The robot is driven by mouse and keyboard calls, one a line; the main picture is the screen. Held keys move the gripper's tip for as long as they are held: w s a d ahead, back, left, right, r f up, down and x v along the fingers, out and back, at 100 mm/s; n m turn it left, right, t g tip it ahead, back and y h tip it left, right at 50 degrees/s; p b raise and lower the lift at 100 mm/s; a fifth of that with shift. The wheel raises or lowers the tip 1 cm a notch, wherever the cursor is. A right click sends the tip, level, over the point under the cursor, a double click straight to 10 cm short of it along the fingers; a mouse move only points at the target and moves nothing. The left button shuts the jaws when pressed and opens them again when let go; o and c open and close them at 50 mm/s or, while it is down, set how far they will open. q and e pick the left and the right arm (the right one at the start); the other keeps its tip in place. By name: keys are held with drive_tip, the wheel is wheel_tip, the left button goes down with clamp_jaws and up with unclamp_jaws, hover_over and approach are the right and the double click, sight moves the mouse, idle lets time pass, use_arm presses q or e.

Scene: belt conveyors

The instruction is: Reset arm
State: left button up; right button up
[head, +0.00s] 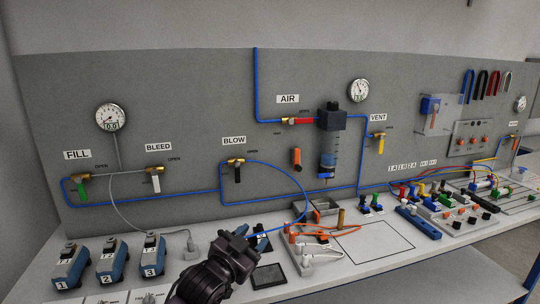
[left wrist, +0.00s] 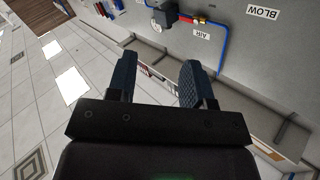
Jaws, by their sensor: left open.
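My left gripper (head: 262,238) reaches in from the bottom middle of the head view, over the bench in front of the panel. Its dark wrist shows best and hides part of the bench. In the left wrist view the two blue fingers of the gripper (left wrist: 160,78) stand well apart, with nothing between them. That view shows the panel upside down, with the AIR label (left wrist: 202,34) and red-handled valve (left wrist: 200,20) beyond the fingers. My right gripper is in neither view.
The grey panel (head: 200,90) carries gauges, valves and blue tubing. On the white bench (head: 345,277) are three numbered blue units, a dark flat pad (head: 268,276) close by the gripper, a white power strip (head: 300,258), and coloured connectors at right. A black-outlined rectangle (head: 372,246) is empty.

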use_arm(q)
drive_tip(key=s+a+f+n+y, duration=0.45)
drive_tip(key=s+a+f, duration=0.25)
drive_tip(key=a+f, duration=0.3)
drive_tip(key=s+a+f+n+g+y, duration=0.2)
drive_tip(key=s+a+f, duration=0.4)
drive_tip(key=s+f, duration=0.3)
drive_tip(key=s+a+f+n+g+y, duration=0.2)
drive_tip(key=s+a+f, duration=0.5)
drive_tip(key=s, duration=0.7)
wheel_tip(320, 180, down, 3)
drive_tip(key=shift+a+r+n+y, duration=0.15)
drive_tip(key=shift+a+n+y, duration=0.05)
drive_tip(key=shift+n+y, duration=0.15)
